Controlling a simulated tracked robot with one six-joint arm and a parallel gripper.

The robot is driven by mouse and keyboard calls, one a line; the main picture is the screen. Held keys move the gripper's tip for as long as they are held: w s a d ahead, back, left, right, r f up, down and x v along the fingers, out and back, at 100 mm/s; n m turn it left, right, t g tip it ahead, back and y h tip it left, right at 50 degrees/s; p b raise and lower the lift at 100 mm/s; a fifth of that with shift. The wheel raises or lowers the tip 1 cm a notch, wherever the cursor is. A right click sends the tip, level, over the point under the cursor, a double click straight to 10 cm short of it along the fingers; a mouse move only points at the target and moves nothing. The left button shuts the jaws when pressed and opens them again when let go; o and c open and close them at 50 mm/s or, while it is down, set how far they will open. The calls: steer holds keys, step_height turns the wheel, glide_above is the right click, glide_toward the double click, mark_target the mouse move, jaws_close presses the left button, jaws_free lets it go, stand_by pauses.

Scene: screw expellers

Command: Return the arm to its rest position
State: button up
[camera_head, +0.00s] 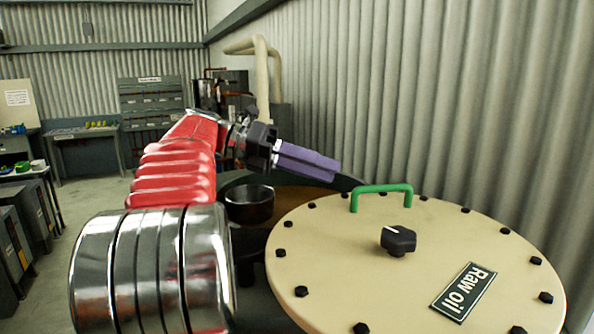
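My arm reaches out from the lower left, with polished metal rings near the camera and a red ribbed section beyond. My gripper (334,170) is at the arm's far end, pointing right and slightly down. Its two purple fingers lie against each other with no gap showing, and nothing is seen between them. It hangs above and behind a dark round cup (249,204), left of the green handle (381,190) on the cream tank lid (330,250). The gripper appears clear of the lid.
The lid carries a black knob (398,240), a "Raw oil" plate (463,291) and rim bolts. A corrugated wall (450,100) closes off the right side. Cream pipes (262,75) rise behind the arm. A workbench (85,133) and grey cabinets (18,245) stand left, with open floor between.

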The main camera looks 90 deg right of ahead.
steer(key=shift+w, duration=0.1)
stand_by(0.4)
steer(key=w+f+t+h, duration=0.2)
steer(key=w+t+h, duration=0.15)
steer(key=w, duration=0.75)
steer(key=w+f+t+h, duration=0.2)
steer(key=w+h, duration=0.3)
steer(key=w, duration=0.6)
steer(key=w+a+f+t+h, duration=0.1)
steer(key=w+a+f+t, duration=0.15)
steer(key=w+a, duration=0.4)
steer(key=w+a+f+t, duration=0.1)
steer(key=w+a+t, duration=0.25)
steer(key=w, duration=0.65)
steer(key=w+a+f+m+t+y, duration=0.2)
steer(key=a+f+t, duration=0.35)
steer(key=a, duration=0.75)
steer(key=w+a+f+m+t+y, duration=0.25)
steer(key=a+f, duration=0.55)
steer(key=a, duration=0.6)
steer(key=s+a+f+m+y, duration=0.3)
steer(key=s+a+f, duration=0.2)
steer(key=a, duration=0.6)
step_height(320, 180, down, 2)
steer(key=shift+f+t+y, duration=0.15)
steer(key=shift+t+y, duration=0.25)
steer(key=shift+t, duration=0.05)
